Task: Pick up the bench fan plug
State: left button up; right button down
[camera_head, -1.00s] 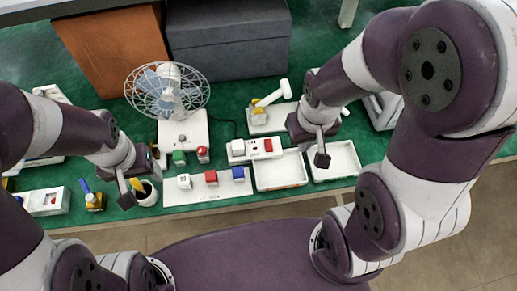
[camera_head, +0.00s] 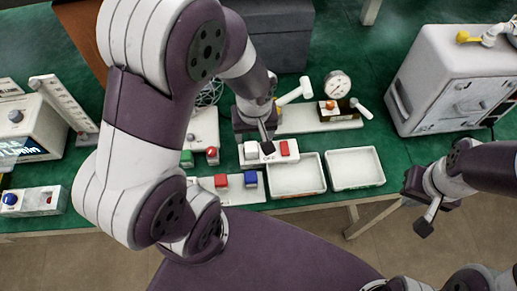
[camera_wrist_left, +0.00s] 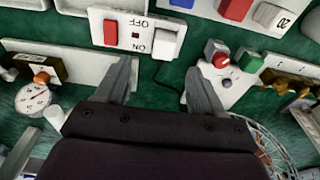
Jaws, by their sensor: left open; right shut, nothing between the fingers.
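The white plug (camera_head: 251,150) stands on a white power strip (camera_head: 267,158), left of a red switch (camera_head: 285,148). In the left wrist view the plug (camera_wrist_left: 168,38) sits right of the ON/OFF marks on the strip (camera_wrist_left: 133,20). My left gripper (camera_head: 266,138) is above and behind the strip. Its fingers (camera_wrist_left: 160,68) are open and empty, with the plug just past the gap between their tips. My right gripper (camera_head: 424,222) is shut and empty, off the front edge of the table at right.
Red (camera_head: 221,181) and blue (camera_head: 250,178) blocks stand in front. The wire fan (camera_head: 208,93) is partly hidden by my left arm. A grey-white cabinet (camera_head: 440,75) stands at right.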

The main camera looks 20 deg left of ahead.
aim_at(251, 146)
pick_arm(q)
jog(key=f, duration=0.3)
jog(key=w+a+f+b, duration=0.1)
jog(key=f, duration=0.6)
jog(key=shift+w+a+f, duration=0.15)
jog(key=shift+a+f, duration=0.15)
jog(key=shift+a, duration=0.1)
jog(key=c, duration=1.1)
